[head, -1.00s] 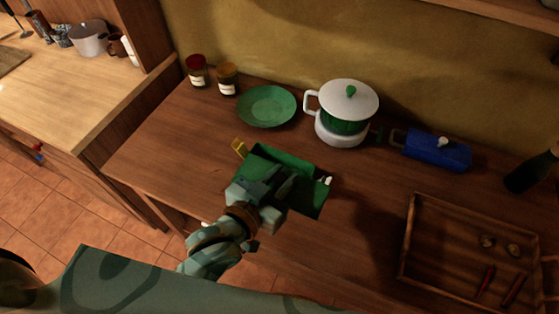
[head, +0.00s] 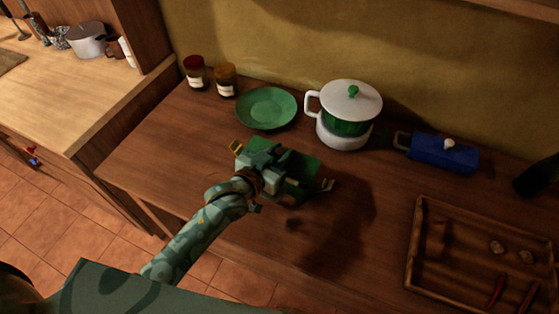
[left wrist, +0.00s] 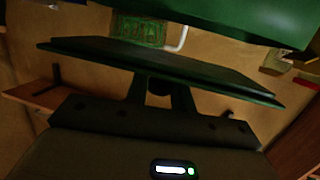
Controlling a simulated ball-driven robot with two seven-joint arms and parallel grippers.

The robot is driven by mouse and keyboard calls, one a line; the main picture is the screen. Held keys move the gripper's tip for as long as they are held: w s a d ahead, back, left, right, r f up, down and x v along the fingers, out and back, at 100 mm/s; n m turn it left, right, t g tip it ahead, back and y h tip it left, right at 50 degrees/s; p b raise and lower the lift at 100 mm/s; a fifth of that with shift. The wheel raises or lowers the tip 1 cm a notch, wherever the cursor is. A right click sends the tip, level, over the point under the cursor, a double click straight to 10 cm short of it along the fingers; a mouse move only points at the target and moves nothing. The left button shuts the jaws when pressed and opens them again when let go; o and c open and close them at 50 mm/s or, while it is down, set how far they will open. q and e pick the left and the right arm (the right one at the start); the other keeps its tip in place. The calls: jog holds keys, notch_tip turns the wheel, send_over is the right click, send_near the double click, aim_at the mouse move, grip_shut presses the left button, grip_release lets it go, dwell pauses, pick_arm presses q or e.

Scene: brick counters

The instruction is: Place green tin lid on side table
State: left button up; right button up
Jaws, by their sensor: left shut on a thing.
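My left gripper (head: 268,168) is shut on the green tin lid (head: 303,172), a flat dark-green rectangular piece above the dark wood counter. The gripper covers its left part. Yellowish clasp-like pieces show at its left and right ends. I cannot tell how much of the tin's body is under it. In the left wrist view, a large green surface (left wrist: 220,18), probably the lid, fills the top right close to the camera. My right gripper is not in view. I cannot tell for sure which surface is the side table.
Behind stand two jars (head: 226,80), a green plate (head: 267,108) and a white-and-green lidded pot (head: 346,126). A blue box (head: 443,153) and a wooden tray (head: 410,245) are at right. A lighter counter (head: 75,95) stands at left across a gap. The counter's front left is clear.

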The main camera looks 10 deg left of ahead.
pick_arm(q)
jog(key=f, duration=0.1)
jog(key=w+f, duration=0.1)
jog(key=shift+a+f, duration=0.15)
jog(key=shift+f, duration=0.25)
jog(key=shift+s+f, duration=0.1)
jog(key=shift+f, duration=0.35)
jog(key=o, duration=1)
jog(key=shift+b, duration=0.3)
